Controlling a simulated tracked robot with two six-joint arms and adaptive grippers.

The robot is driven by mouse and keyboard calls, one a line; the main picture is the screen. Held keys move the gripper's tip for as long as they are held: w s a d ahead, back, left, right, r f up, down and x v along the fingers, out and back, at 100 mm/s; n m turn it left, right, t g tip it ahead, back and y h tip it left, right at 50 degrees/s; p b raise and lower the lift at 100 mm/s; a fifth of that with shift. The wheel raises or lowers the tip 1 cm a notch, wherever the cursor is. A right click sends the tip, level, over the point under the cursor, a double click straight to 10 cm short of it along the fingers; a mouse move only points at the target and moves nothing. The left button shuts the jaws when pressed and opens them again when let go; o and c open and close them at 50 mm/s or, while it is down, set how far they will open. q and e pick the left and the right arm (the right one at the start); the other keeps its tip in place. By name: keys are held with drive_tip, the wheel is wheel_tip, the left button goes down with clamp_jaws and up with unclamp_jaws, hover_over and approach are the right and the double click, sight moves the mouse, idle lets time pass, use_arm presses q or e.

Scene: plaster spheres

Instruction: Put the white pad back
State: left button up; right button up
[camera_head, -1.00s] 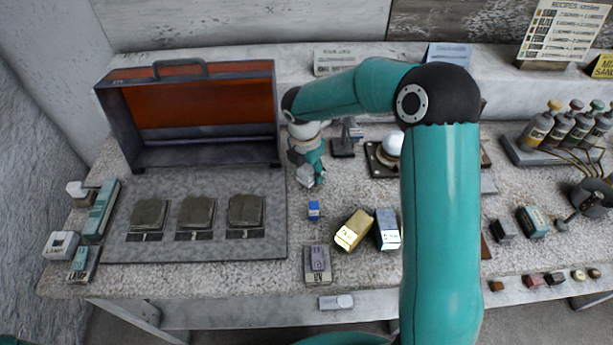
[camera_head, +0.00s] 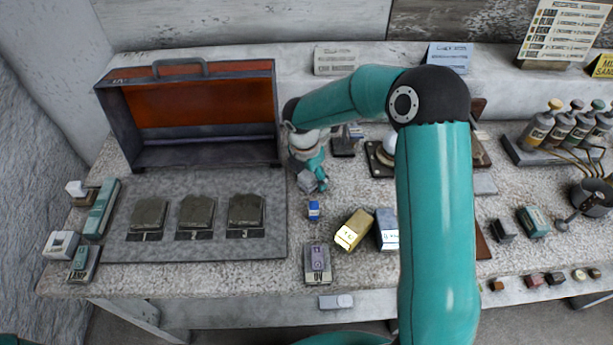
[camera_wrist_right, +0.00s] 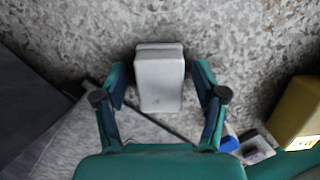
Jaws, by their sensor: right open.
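The white pad (camera_wrist_right: 160,82) shows in the right wrist view as a pale grey-white block between my right gripper's fingers (camera_wrist_right: 159,76). The fingers stand open, with a gap on each side of it. I cannot tell whether it rests on the bench or how far below the fingertips it is. In the head view my right gripper (camera_head: 313,184) points down over the speckled bench, just right of the grey mat (camera_head: 270,240). There the pad is hard to separate from the gripper parts. My left gripper is not in view.
An open case (camera_head: 200,110) stands behind the mat, which bears three dark pads (camera_head: 195,213). A small blue item (camera_head: 314,210), a yellow box (camera_head: 353,231) and a grey-blue box (camera_head: 387,229) stand in front of my right gripper. My right arm hides part of the bench.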

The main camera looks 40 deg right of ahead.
sight(306, 177)
wheel_tip(306, 177, up, 12)
drive_tip(key=a, duration=0.1)
drive_tip(key=shift+s+a, duration=0.2)
drive_tip(key=shift+a, duration=0.15)
idle(0.5)
